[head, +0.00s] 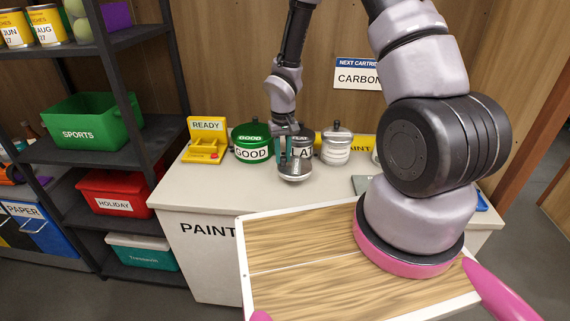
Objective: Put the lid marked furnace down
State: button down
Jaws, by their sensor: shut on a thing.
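My gripper (291,158) is in the middle of the head view, pointing down above the white counter (213,199). Its teal fingers are shut on a round, silvery lid (295,174). No furnace mark can be read on the lid from here. The lid is low, near the counter top, and I cannot tell whether it touches it. Behind it stand a green pot (250,143) labelled GOOD and a dark pot (301,148), whose label is partly hidden by my gripper.
A silver pot (336,146) and a yellow READY stand (206,141) are along the back of the counter. A grey flat object (361,184) lies right of the lid. Black shelving (122,90) with bins stands at left. Bare counter shows left of the lid.

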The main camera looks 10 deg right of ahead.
jog(key=shift+f, duration=1.8)
jog(key=shift+f, duration=0.1)
jog(key=c, duration=0.7)
grip_release()
